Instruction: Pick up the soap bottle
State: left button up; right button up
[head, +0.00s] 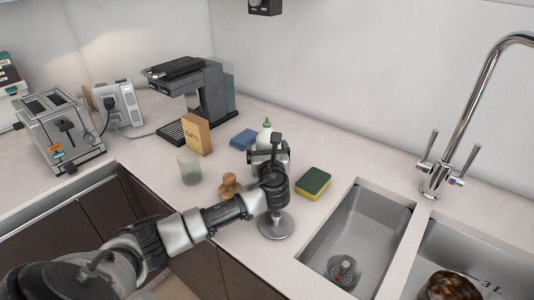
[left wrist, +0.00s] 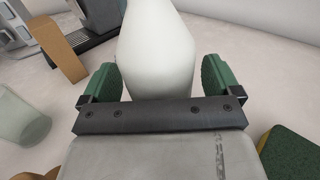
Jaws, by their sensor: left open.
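The soap bottle (head: 265,131) is white with a green top and stands upright on the counter, partly hidden behind my left gripper (head: 268,153) in the head view. In the left wrist view the white bottle body (left wrist: 158,45) fills the space between the two green finger pads of my left gripper (left wrist: 159,76). The gripper is open, with a finger on each side of the bottle. A small gap shows beside the left pad; contact on the right is hard to tell. My right gripper is not in view.
A green-yellow sponge (head: 313,183) lies right of the gripper, beside the sink (head: 357,235). A wooden object (head: 229,187), a glass (head: 189,167), an oats box (head: 196,134) and a blue item (head: 243,138) stand close on the left. A round metal base (head: 275,225) is in front.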

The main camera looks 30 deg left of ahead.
pick_arm(q)
jog(key=c, duration=1.1)
jog(key=shift+c, duration=0.2)
